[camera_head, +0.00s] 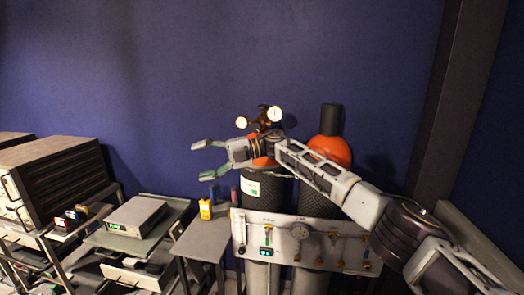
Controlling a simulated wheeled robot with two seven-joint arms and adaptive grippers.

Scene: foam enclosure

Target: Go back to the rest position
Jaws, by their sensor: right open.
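My right arm comes in from the lower right and reaches across to the middle of the view. My right gripper (202,161) is at its end, pointing left, with its two fingers spread apart and nothing between them. It appears in front of the left gas cylinder (268,196), hiding part of its orange top. The gauges (258,119) of that cylinder show just above the gripper. The right gas cylinder (330,148), with an orange shoulder and dark cap, stands behind my forearm. My left gripper is not in view.
A white panel (282,256) with a gauge and valves fronts the cylinders. A small table (199,242) holds a yellow device (205,209). Left are a grey box (136,215) on a cart and a dark rack unit (60,180). The blue wall (200,70) is bare above.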

